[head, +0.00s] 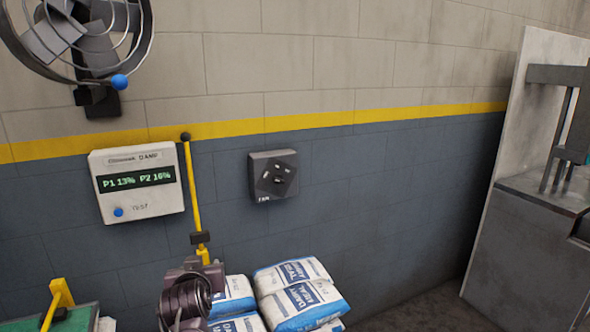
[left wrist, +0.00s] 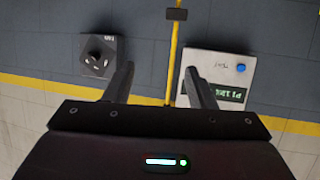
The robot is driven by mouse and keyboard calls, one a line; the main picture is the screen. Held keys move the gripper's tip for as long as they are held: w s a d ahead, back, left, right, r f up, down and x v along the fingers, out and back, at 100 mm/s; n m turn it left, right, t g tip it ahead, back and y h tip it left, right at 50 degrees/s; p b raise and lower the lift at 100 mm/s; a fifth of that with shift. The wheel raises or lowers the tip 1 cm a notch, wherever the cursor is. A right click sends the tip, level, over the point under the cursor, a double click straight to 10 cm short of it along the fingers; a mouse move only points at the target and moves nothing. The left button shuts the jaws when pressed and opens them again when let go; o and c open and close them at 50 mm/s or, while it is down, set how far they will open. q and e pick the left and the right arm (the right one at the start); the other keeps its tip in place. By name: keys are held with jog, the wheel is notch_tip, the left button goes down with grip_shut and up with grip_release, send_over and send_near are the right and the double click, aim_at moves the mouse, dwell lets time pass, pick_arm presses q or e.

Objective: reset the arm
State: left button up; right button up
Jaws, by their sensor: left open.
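My left gripper (left wrist: 159,68) is open in the left wrist view, its two dark fingers spread apart with nothing between them. Beyond the fingers are the wall, a yellow upright pole (left wrist: 174,45), a rotary fan switch (left wrist: 99,55) and a white display box (left wrist: 217,72), all upside down. In the head view a dark part of my arm (head: 186,297) rises at the bottom, in front of the sacks; its fingertips cannot be made out there. My right gripper is not in view.
In the head view, white and blue sacks (head: 301,290) are stacked at the bottom. The display box (head: 137,186) reads P1 13%, P2 16%. The fan switch (head: 273,176) and a caged fan (head: 84,40) are on the wall. A grey machine (head: 525,240) stands at right.

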pick_arm(q)
jog(key=s+d+f+m+g+h, duration=0.25)
jog(key=s+f+g, duration=0.25)
jog(key=s+f, duration=0.8)
jog(key=s+a+f+m+g, duration=0.1)
jog(key=s+f+g, duration=0.15)
jog(key=s, duration=0.75)
jog(key=s+f+m+g, duration=0.1)
jog(key=s+f+g, duration=0.15)
jog(key=s, duration=0.75)
notch_tip(320, 180, down, 31)
jog(key=s+g, duration=0.1)
jog(key=s, duration=0.2)
jog(key=s+a+f, duration=0.1)
jog(key=s+f, duration=0.7)
jog(key=s, duration=0.1)
jog(key=s+a+f+g, duration=0.1)
jog(key=s+a+f, duration=0.1)
jog(key=s+f, duration=0.6)
jog(key=shift+s+a+f, duration=0.25)
jog(key=shift+s+f, duration=0.05)
jog(key=shift+s, duration=0.5)
jog(key=shift+m, duration=0.25)
